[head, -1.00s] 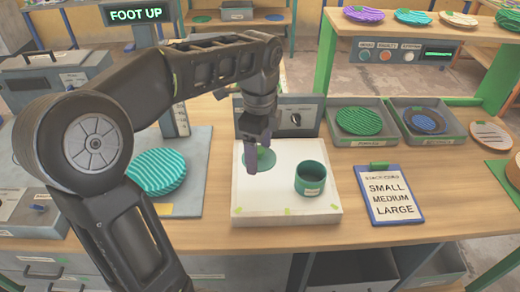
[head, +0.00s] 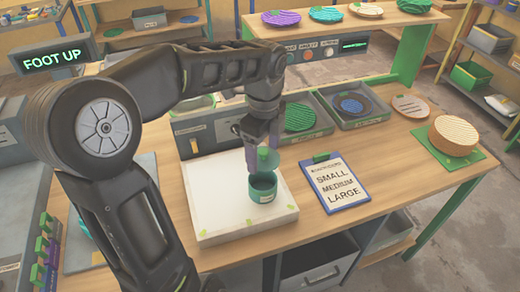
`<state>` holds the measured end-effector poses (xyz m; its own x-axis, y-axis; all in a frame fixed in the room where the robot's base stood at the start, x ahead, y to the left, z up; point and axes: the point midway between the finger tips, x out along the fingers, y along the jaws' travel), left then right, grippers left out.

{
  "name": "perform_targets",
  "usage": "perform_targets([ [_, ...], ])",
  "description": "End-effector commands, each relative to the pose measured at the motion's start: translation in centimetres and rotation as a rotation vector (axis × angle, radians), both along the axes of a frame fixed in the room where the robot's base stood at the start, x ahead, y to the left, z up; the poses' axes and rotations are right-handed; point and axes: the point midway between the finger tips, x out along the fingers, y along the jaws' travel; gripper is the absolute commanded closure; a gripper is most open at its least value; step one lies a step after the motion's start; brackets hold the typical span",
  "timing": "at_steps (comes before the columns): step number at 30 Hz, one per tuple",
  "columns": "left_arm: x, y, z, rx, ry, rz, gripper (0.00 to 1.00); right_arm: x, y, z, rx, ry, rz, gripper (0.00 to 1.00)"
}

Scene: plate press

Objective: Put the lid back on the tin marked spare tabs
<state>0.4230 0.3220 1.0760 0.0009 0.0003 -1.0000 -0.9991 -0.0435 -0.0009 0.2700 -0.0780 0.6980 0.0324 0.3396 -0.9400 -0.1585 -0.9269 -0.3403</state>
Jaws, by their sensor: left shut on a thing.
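The dark green tin (head: 262,190) stands upright on the white pad (head: 225,222), near its right side, with a small pale label on its front. Its mouth looks open and dark inside. My left gripper (head: 263,158) points down just above the tin and is shut on the round green lid (head: 268,159). The lid is over the tin's back rim; I cannot tell whether it touches the tin. The label is too small to read. My right gripper is not in view.
A clipboard reading SMALL, MEDIUM, LARGE (head: 336,186) lies right of the pad. Grey trays with a green ribbed plate (head: 299,117) and a blue one (head: 352,105) stand behind. A tan ribbed stack (head: 456,134) sits at the right. Bare tabletop lies around the clipboard.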

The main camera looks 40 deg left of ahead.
Motion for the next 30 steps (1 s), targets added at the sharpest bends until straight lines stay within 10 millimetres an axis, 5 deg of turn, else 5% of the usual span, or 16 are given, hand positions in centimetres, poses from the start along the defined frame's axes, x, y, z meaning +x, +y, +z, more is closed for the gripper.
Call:
perform_targets([
  [13, 0.0, 0.0, -0.7, 0.0, 0.0, 0.001, 0.64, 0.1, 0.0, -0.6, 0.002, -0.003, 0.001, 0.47],
  [30, 0.0, 0.0, -5.6, 0.0, 0.001, 0.001, 0.64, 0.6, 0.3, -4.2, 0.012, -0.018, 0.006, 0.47],
])
